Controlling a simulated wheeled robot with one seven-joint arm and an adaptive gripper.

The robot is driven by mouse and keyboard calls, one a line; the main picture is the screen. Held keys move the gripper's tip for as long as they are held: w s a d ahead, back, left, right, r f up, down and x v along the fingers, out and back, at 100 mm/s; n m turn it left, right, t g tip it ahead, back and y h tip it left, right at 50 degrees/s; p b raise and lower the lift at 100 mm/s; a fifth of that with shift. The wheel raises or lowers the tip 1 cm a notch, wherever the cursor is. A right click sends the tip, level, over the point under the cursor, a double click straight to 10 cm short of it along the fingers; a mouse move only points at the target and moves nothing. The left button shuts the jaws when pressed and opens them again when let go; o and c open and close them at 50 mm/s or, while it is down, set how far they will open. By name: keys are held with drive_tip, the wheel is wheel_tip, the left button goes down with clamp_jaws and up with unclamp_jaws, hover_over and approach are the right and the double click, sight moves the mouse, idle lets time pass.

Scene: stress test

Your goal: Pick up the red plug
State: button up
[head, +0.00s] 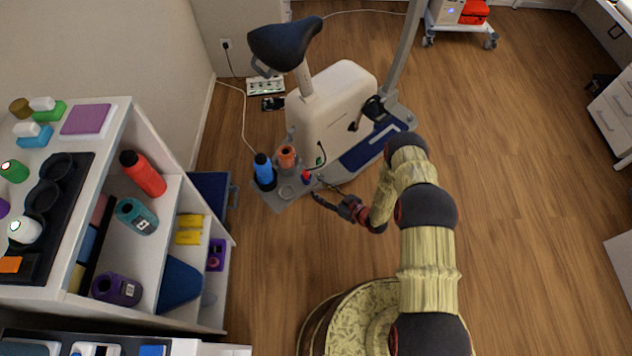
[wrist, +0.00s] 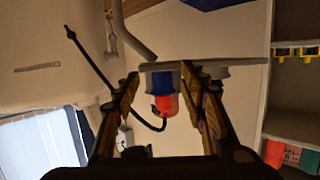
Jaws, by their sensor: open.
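The red plug (head: 307,177), with a blue part, sits at the right end of a small grey tray by the exercise bike. In the wrist view the red plug (wrist: 165,104) joins a blue part against a grey plate, and a black cable curves up to it. My gripper (head: 317,198) is just in front of the tray in the head view. In the wrist view my gripper (wrist: 160,76) is open, with one finger on each side of the plug's blue part. Gaps show on both sides, so it seems to touch neither finger.
The grey tray (head: 268,197) also holds a blue bottle (head: 264,172), an orange cup (head: 287,157) and a ring (head: 286,191). The exercise bike (head: 335,100) stands behind. A white shelf (head: 160,250) is at left. Open wooden floor (head: 530,200) lies right.

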drive_tip(key=t+y, duration=0.2)
approach(307, 172)
drive_tip(key=x, duration=0.3)
drive_tip(key=b+x, duration=0.2)
drive_tip(key=x, duration=0.5)
drive_tip(key=shift+w+a+r+b, duration=0.15)
drive_tip(key=shift+a+r+b, duration=0.05)
drive_tip(key=shift+b, duration=0.15)
drive_tip(key=shift+c, duration=1.1)
drive_tip(key=c, duration=0.8)
clamp_jaws()
